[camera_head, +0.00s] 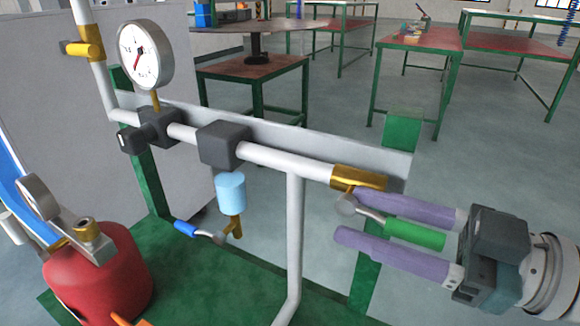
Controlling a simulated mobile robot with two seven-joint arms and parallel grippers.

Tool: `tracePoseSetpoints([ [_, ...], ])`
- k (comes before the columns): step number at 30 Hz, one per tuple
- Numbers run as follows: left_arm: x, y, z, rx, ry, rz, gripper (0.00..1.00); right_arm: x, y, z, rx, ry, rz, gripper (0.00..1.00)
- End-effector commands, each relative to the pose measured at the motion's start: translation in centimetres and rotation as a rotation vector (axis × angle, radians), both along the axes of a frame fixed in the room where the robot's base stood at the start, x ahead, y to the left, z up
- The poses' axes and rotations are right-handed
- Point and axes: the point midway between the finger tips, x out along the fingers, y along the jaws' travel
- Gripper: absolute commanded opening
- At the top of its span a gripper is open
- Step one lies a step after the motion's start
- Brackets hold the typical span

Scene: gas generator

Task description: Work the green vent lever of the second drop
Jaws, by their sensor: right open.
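The green lever (415,234) sticks out to the right on a grey stem from a small valve under the brass fitting (358,178) at the right end of the white pipe. My right gripper (350,216) comes in from the right. It is open, with one purple finger above the green lever and the other below it. The lever lies between the fingers in this view; I cannot tell whether either finger touches it. A blue lever (185,228) sits lower left, by a brass valve beneath a light blue cylinder (230,189). My left gripper is not in view.
A round gauge (146,54) and dark blocks (223,145) sit along the pipe. A white vertical pipe (294,240) stands left of my gripper. A red tank (98,275) with a smaller gauge is at lower left. Green-framed tables (420,40) stand far behind.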

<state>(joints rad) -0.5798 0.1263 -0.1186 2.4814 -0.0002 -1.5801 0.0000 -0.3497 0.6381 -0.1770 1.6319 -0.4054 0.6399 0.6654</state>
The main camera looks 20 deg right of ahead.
Motion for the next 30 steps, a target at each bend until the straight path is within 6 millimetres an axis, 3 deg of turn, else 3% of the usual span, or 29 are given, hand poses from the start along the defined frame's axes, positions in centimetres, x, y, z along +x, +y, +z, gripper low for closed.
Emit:
tracePoseSetpoints([
  [8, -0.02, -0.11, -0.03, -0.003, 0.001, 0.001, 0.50, 0.19, 0.15, -0.01, -0.001, 0.001, 0.000, 0.52],
  [22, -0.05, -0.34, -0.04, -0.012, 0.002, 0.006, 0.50, 0.13, 0.19, -0.02, 0.000, 0.000, 0.001, 0.00],
  [30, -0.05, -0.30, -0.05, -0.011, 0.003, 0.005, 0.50, 0.08, 0.25, -0.02, 0.000, 0.000, 0.004, 0.00],
])
